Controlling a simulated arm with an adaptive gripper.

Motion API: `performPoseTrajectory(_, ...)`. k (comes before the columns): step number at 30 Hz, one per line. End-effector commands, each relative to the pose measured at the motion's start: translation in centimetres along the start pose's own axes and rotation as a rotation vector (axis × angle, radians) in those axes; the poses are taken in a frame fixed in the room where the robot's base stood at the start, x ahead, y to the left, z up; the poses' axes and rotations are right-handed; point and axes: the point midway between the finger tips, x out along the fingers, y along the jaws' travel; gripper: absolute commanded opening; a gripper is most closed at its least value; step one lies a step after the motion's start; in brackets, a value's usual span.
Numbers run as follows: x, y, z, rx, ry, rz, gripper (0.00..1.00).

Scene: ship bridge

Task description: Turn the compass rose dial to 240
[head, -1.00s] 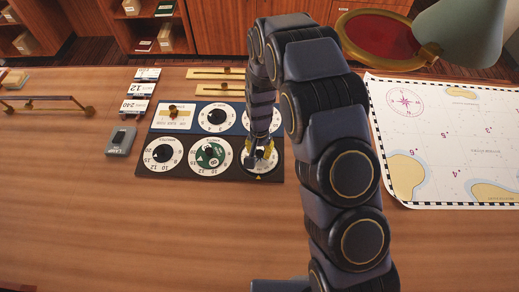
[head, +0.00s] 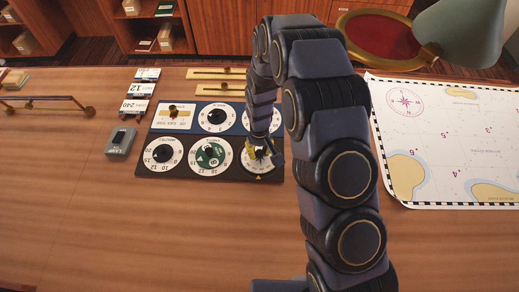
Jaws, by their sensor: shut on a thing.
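A dark panel (head: 206,174) with several round white dials lies on the wooden desk. The dial at its near right corner (head: 247,165), with a small yellow mark at its near edge, appears to be the compass rose dial; its numbers are too small to read. My gripper (head: 260,155) reaches down over this dial and is shut on its knob, which the fingers and wrist mostly hide. A card reading 240 (head: 134,105) stands to the left of the panel.
A green-centred dial (head: 210,155) and a black-knobbed dial (head: 162,154) are left of my gripper. A grey switch box (head: 121,140) stands left of the panel. A chart (head: 455,150) lies at right, beside a lamp (head: 466,35). The near desk is clear.

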Motion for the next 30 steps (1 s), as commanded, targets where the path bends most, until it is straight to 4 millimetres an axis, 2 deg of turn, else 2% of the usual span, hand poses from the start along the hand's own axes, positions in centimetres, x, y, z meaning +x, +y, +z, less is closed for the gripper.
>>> performPoseTrajectory(15,0.08,0.01,0.03,-0.021,-0.001,0.0,0.0)
performPoseTrajectory(16,0.08,0.01,0.03,-0.021,-0.001,0.0,0.28)
performPoseTrajectory(18,0.07,0.01,0.03,-0.021,-0.001,0.0,0.54)
performPoseTrajectory(30,-0.55,0.01,-0.06,-0.021,0.002,0.0,0.54)
